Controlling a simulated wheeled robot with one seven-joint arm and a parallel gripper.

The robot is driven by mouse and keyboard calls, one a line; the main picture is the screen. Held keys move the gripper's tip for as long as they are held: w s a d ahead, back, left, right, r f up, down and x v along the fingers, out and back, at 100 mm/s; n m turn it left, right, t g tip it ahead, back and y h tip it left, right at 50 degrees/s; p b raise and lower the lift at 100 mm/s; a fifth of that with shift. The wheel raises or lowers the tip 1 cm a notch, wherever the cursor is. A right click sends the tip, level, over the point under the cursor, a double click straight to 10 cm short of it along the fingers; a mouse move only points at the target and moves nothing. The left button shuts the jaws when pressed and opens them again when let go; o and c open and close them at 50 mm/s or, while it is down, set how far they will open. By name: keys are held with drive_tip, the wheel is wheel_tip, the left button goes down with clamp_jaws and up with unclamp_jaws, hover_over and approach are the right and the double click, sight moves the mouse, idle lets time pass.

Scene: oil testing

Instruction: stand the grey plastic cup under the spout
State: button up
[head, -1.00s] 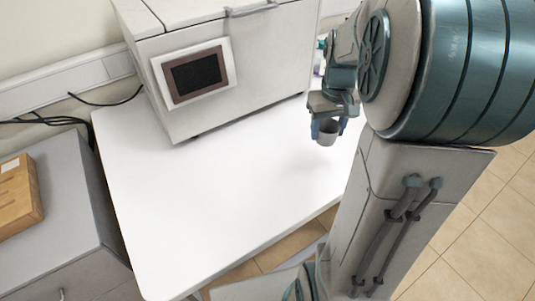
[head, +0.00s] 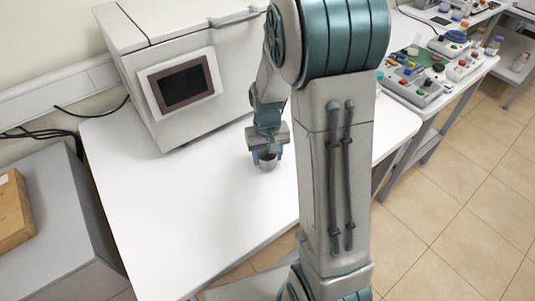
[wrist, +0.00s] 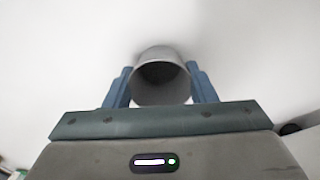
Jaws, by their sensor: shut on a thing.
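The grey plastic cup (head: 267,164) is between the fingers of my gripper (head: 267,157) in the head view, over the white table. In the wrist view the cup (wrist: 161,80) shows its open mouth, with a blue finger of my gripper (wrist: 160,88) on each side. My gripper is shut on the cup. I cannot tell whether the cup's base touches the table. No spout can be made out in either view.
A grey machine (head: 170,120) with a dark screen (head: 184,86) stands at the back of the white table (head: 190,215). The table's front left is clear. Another bench (head: 455,85) with control boxes is at the right.

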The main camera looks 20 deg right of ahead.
drive_tip(key=shift+f, duration=0.2)
drive_tip(key=shift+f, duration=0.25)
drive_tip(key=o, duration=1)
drive_tip(key=shift+r, duration=0.1)
drive_tip(key=shift+c, duration=0.2)
